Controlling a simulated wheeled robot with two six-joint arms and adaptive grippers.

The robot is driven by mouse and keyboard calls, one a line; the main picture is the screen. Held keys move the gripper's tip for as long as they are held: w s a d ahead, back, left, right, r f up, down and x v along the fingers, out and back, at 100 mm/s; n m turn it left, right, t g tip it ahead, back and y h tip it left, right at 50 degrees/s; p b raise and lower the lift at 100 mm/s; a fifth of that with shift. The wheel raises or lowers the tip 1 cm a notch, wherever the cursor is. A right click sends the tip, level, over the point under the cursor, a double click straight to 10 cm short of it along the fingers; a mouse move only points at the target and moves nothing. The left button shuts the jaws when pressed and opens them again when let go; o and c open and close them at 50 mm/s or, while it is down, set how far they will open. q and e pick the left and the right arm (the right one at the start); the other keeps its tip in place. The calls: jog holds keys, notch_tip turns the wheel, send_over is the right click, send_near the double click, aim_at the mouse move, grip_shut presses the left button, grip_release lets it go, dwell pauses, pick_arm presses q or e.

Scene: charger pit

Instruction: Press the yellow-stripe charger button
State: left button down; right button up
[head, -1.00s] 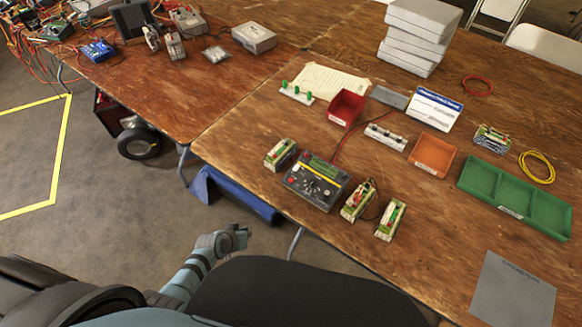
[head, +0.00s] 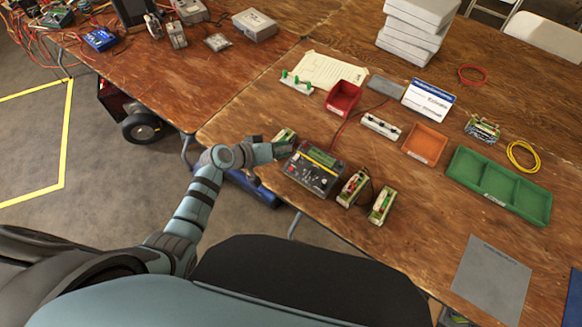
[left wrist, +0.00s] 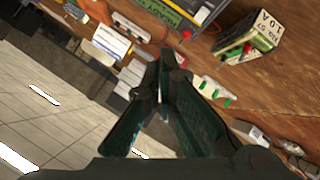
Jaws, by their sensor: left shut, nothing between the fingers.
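The charger (head: 312,172) is a dark grey box with a green display, a yellow stripe and small coloured buttons, on the near edge of the right table. Part of it shows at the top of the left wrist view (left wrist: 204,14), with the word READY. I cannot single out the yellow-stripe button. My left gripper (head: 288,149) is shut and empty, just left of the charger; it also shows in the left wrist view (left wrist: 166,60). Whether it touches anything is unclear. A battery pack (head: 285,135) beside the charger is partly hidden behind the gripper. My right gripper is out of view.
Two battery packs (head: 351,188) (head: 382,205) stand right of the charger. A red bin (head: 344,96), a white strip (head: 380,126), an orange tray (head: 425,144) and a green tray (head: 499,186) lie behind and to the right. A red cable runs back from the charger.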

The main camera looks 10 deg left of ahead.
pick_arm(q)
jog(key=b, duration=0.9)
send_near(298, 162)
jog(key=shift+w+d+f, duration=0.3)
jog(key=shift+w+d, duration=0.3)
jog(key=shift+w, duration=0.2)
jog(key=shift+w+d+f, duration=0.3)
jog(key=shift+w+d, duration=0.25)
jog(key=shift+w, duration=0.2)
jog(key=shift+w+f+b, duration=0.1)
jog(key=shift+f+b, duration=0.25)
jog(key=shift+f, duration=0.05)
jog(key=shift+f+b, duration=0.4)
jog(key=shift+b, duration=0.05)
jog(key=shift+r, duration=0.15)
jog(key=shift+r+p, duration=0.7)
jog(key=shift+p, duration=0.15)
jog(key=r+p, duration=0.2)
jog(key=s+r+p, duration=0.1)
jog(key=r+p, duration=0.2)
jog(key=shift+a, duration=0.2)
